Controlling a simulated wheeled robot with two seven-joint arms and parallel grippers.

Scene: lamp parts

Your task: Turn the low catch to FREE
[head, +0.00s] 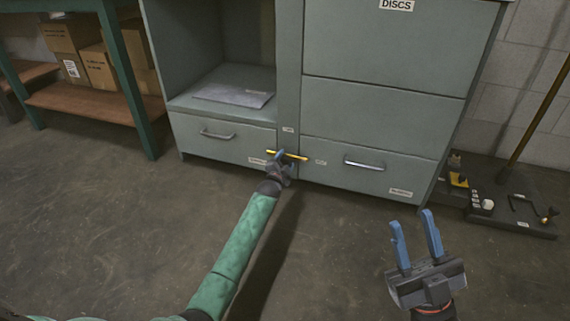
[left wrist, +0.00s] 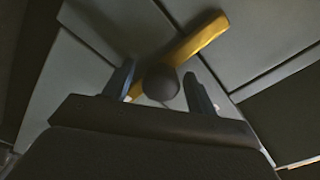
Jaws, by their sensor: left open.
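The low catch (head: 296,156) is a yellow bar low on the cabinet's middle post, between the two bottom drawers. It lies nearly level in the head view, and small labels sit around it, too small to read. My left gripper (head: 279,157) is at the catch. In the left wrist view the yellow bar (left wrist: 200,38) and a dark round knob (left wrist: 161,82) show between the open blue fingers of my left gripper (left wrist: 160,88). I cannot tell whether the fingers touch it. My right gripper (head: 416,236) is open and empty, above the floor at the right.
The grey-green cabinet (head: 375,110) has drawers with metal handles and an open shelf holding a flat grey sheet (head: 233,94). A green-legged bench (head: 125,85) with cardboard boxes (head: 98,66) stands left. Small items on a dark base (head: 510,215) lie right. The front floor is clear.

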